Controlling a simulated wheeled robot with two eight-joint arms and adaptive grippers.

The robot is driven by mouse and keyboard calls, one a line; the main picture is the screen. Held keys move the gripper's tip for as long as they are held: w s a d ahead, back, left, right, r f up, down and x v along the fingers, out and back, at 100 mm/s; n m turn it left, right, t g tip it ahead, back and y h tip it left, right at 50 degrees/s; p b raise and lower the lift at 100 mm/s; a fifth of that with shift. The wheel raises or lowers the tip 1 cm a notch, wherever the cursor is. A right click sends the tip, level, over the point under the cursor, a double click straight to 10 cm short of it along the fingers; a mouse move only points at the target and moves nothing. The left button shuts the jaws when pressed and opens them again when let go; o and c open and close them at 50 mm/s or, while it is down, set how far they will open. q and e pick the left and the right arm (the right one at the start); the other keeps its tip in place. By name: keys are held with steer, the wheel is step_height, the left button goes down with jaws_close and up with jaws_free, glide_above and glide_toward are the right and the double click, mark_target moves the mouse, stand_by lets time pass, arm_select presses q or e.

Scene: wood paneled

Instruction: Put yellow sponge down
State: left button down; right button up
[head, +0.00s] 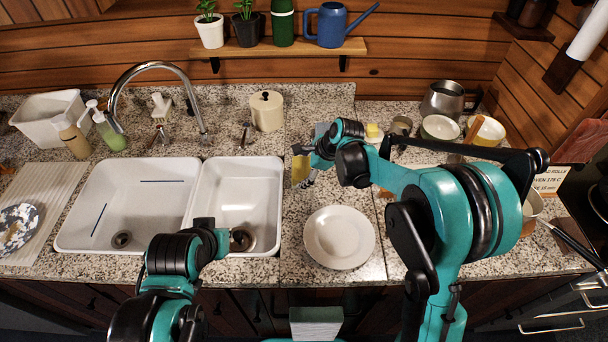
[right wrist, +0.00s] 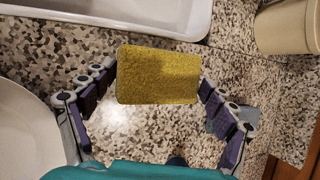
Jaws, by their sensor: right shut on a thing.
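The yellow sponge (head: 300,169) is in my right gripper, above the granite counter just right of the sink. My right gripper (head: 307,176) is shut on it. In the right wrist view the sponge (right wrist: 157,75) sits between the two fingers (right wrist: 157,88), clamped at its left and right sides, with speckled counter behind it. From these views I cannot tell if its underside touches the counter. My left gripper (head: 238,240) is at the front of the right sink basin; its fingers are not clear, and I see nothing in it.
A white plate (head: 339,237) lies on the counter in front of the sponge. The white double sink (head: 187,200) is to the left. A cream canister (head: 266,111) stands behind. Bowls (head: 440,127) and a pot (head: 447,100) stand at the back right. Some bare counter surrounds the sponge.

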step_height(320, 180, down, 3)
steer(key=shift+r+b, duration=0.2)
steer(key=shift+b, duration=0.1)
steer(key=shift+r, duration=0.1)
steer(key=o, duration=1.2)
